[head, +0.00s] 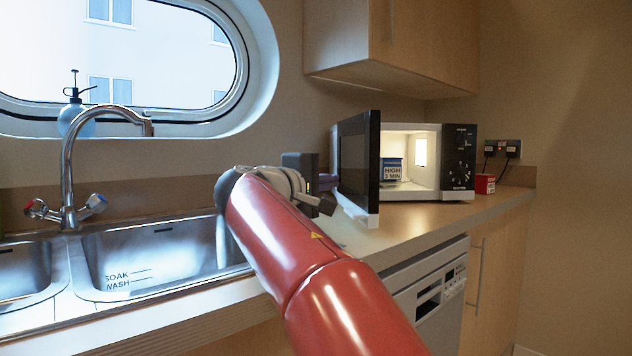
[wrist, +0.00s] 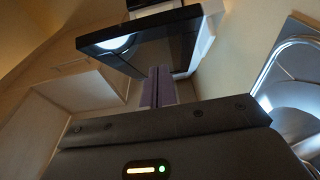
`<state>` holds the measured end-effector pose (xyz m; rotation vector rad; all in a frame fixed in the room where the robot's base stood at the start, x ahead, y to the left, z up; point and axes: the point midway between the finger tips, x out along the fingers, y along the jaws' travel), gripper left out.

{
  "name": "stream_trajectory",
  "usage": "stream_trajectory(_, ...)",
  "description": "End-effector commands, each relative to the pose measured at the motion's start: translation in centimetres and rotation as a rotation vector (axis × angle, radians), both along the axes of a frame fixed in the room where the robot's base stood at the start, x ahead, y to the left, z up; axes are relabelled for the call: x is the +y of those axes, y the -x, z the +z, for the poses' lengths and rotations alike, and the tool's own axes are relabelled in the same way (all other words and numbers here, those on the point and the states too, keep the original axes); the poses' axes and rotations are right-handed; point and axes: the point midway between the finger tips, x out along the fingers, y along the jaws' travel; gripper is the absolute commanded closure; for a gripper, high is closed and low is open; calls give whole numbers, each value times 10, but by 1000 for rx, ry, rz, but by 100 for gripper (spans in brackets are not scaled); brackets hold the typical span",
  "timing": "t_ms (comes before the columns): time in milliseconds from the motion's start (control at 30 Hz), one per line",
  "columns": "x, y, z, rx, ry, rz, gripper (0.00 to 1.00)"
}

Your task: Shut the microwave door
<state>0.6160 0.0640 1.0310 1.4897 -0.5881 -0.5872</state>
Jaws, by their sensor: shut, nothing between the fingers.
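The microwave (head: 458,160) stands on the counter at the right with its cavity lit. Its dark door (head: 354,160) is open, swung out toward me at the left side. A blue and white tub (head: 392,170) reading "HIGH 3 MIN" sits inside. My gripper (head: 328,182) is at the left of the door, close to its outer face, with its fingertips partly hidden by the door. In the wrist view, my gripper (wrist: 158,72) shows its fingers together and empty, just by the dark door panel (wrist: 150,42). I cannot tell whether they touch it.
A sink (head: 150,260) with a tall tap (head: 68,165) lies to the left. A wall cupboard (head: 400,45) hangs above the microwave. A small red box (head: 484,184) stands right of it. The counter (head: 420,220) in front of the microwave is clear.

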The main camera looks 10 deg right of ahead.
Motion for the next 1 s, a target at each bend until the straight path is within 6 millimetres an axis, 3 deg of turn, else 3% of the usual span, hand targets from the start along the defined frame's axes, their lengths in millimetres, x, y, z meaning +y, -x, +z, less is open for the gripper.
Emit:
stream_trajectory(167,-27,-28,1,1,1,-4,100)
stream_trajectory(400,-57,-26,0,0,0,-2,100)
stream_trajectory(1000,-68,-25,0,0,-1,10,100)
